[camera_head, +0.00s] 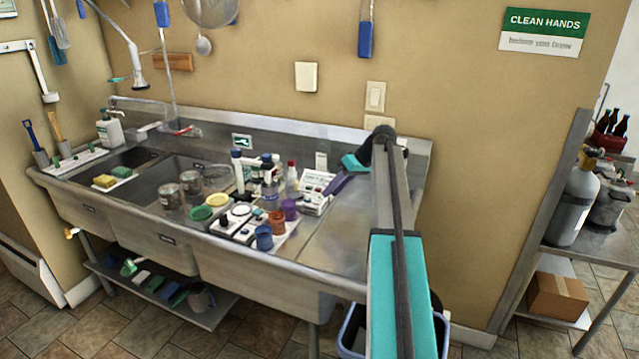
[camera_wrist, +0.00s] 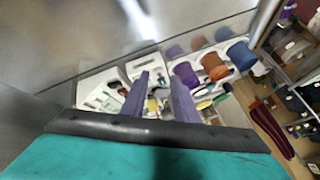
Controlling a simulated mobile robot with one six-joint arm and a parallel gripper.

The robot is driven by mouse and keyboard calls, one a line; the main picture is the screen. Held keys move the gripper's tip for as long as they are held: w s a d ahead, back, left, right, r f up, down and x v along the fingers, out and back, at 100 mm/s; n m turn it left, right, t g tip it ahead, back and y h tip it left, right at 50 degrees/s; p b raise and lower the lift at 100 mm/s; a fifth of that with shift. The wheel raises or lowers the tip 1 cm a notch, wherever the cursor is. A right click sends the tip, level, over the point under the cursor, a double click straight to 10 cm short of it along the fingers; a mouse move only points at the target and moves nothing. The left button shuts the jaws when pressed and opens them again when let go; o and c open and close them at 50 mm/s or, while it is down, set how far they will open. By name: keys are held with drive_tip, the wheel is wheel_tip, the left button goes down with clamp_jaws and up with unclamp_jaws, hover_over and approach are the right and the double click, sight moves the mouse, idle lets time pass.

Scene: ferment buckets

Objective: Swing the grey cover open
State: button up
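My gripper (camera_head: 335,186) is over the right part of the steel sink counter, its purple fingers pointing down and left. In the wrist view the two fingers (camera_wrist: 162,82) are apart, with nothing held between them. Small white and grey cases (camera_head: 314,196) lie on the counter just beyond the fingertips. They also show in the wrist view as pale boxes (camera_wrist: 108,92), partly hidden by the fingers. I cannot tell for sure which part is the grey cover, or whether it is open or shut.
Left of my gripper stand a blue cup (camera_head: 264,238), a brown cup (camera_head: 277,222), a purple cup (camera_head: 289,209) and several bottles. Two jars (camera_head: 171,196) stand farther left. The bare steel drainboard (camera_head: 345,238) is clear. The backsplash (camera_head: 300,134) closes the rear.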

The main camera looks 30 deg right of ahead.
drive_tip(key=s+d+r+n+t+y, duration=0.1)
drive_tip(key=s+d+n+t+y, duration=0.3)
drive_tip(key=s+d+n, duration=0.3)
drive_tip(key=s+d, duration=0.1)
drive_tip(key=s, duration=0.2)
drive_tip(key=shift+r+y+b, duration=0.15)
drive_tip(key=shift+y+b, duration=0.15)
drive_tip(key=shift+b, duration=0.1)
drive_tip(key=shift+o, duration=0.5)
